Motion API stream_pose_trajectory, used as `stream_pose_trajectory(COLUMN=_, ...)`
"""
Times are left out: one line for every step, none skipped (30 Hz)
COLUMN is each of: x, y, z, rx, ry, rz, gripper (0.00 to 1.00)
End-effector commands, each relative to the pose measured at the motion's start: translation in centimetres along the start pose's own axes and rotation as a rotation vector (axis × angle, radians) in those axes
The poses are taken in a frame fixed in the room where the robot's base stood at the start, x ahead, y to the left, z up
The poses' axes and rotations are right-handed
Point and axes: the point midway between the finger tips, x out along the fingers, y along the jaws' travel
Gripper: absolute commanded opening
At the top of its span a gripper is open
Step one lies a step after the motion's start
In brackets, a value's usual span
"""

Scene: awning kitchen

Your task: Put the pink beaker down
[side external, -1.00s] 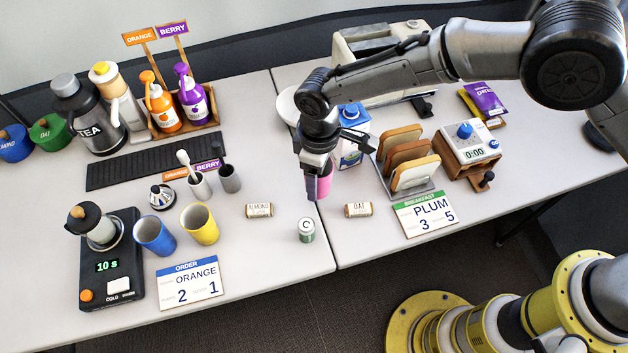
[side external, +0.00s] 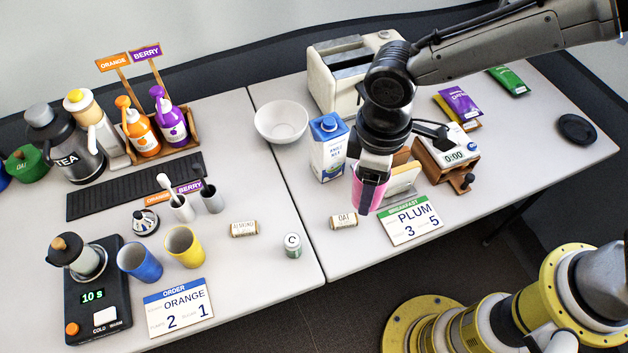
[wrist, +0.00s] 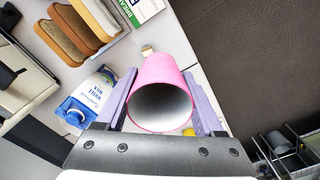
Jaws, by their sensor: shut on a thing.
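The pink beaker (side external: 368,192) is held in my gripper (side external: 370,172) in the side external view, in front of the toast rack. In the wrist view the pink beaker (wrist: 163,85) lies between the two fingers of my gripper (wrist: 165,100), its open mouth toward the camera and its inside empty. My gripper is shut on it. The beaker appears to be above the table, though its exact height is hard to tell. My gripper and the beaker hide part of the toast rack.
The milk carton (side external: 328,150) stands just left of my gripper. The OAT can (side external: 343,221) and the PLUM card (side external: 411,221) are close in front. A blue cup (side external: 140,262) and a yellow cup (side external: 185,248) stand at the left. Bare table lies around the C can (side external: 292,246).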

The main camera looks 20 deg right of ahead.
Motion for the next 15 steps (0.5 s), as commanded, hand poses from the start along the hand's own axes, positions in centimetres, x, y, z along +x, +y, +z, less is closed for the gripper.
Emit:
stream_pose_trajectory(x=-0.8, y=0.3, z=-1.4, rx=0.005, ry=0.012, rz=0.001, gripper=0.16)
stream_pose_trajectory(x=-1.1, y=0.5, z=-2.2, rx=0.009, ry=0.015, rz=0.002, gripper=0.16)
stream_pose_trajectory(x=-1.5, y=0.8, z=-3.3, rx=0.014, ry=0.018, rz=0.002, gripper=0.16)
stream_pose_trajectory(x=-1.8, y=1.0, z=-4.2, rx=0.019, ry=0.022, rz=0.003, gripper=0.16)
stream_pose_trajectory(x=-2.1, y=1.3, z=-5.0, rx=0.024, ry=0.024, rz=0.003, gripper=0.16)
stream_pose_trajectory(x=-2.3, y=1.7, z=-6.2, rx=0.031, ry=0.027, rz=0.003, gripper=0.16)
stream_pose_trajectory(x=-2.4, y=2.0, z=-7.0, rx=0.037, ry=0.028, rz=0.003, gripper=0.16)
stream_pose_trajectory(x=-2.6, y=2.3, z=-7.8, rx=0.042, ry=0.031, rz=0.003, gripper=0.16)
stream_pose_trajectory(x=-2.6, y=2.7, z=-8.9, rx=0.050, ry=0.033, rz=0.003, gripper=0.16)
stream_pose_trajectory(x=-2.6, y=3.0, z=-9.6, rx=0.055, ry=0.033, rz=0.003, gripper=0.16)
stream_pose_trajectory(x=-2.6, y=3.3, z=-10.3, rx=0.060, ry=0.035, rz=0.003, gripper=0.16)
stream_pose_trajectory(x=-2.5, y=3.7, z=-11.3, rx=0.066, ry=0.036, rz=0.003, gripper=0.16)
stream_pose_trajectory(x=-2.4, y=4.0, z=-12.0, rx=0.071, ry=0.037, rz=0.003, gripper=0.16)
stream_pose_trajectory(x=-2.3, y=4.4, z=-12.6, rx=0.076, ry=0.038, rz=0.004, gripper=0.16)
stream_pose_trajectory(x=-2.1, y=4.8, z=-13.4, rx=0.083, ry=0.040, rz=0.004, gripper=0.16)
